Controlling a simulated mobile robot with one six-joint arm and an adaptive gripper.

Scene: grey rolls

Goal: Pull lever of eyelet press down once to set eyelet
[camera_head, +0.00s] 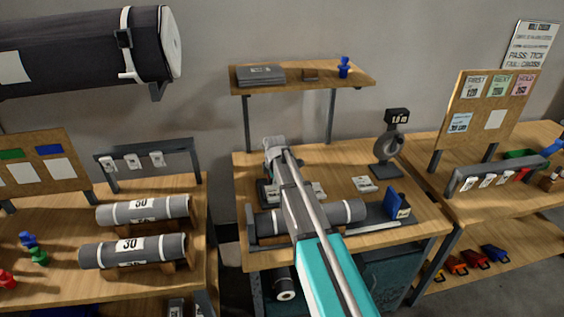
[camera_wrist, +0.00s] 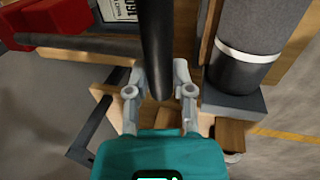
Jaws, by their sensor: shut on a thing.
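In the wrist view, my gripper (camera_wrist: 160,72) has its two grey fingers on either side of a dark round bar, which looks like the press lever (camera_wrist: 155,35). The gripper is shut on it, and the bar runs from the top edge down between the fingers. A dark block, perhaps the base of the eyelet press (camera_head: 266,191), shows beside my arm. The eyelet itself cannot be made out.
A grey roll (camera_head: 348,211) lies across the middle bench under my arm. It appears to be the grey roll (camera_wrist: 250,35) at upper right in the wrist view. A red block (camera_wrist: 50,18) is at upper left there. A ring-shaped gauge (camera_head: 388,150) stands at the bench's right.

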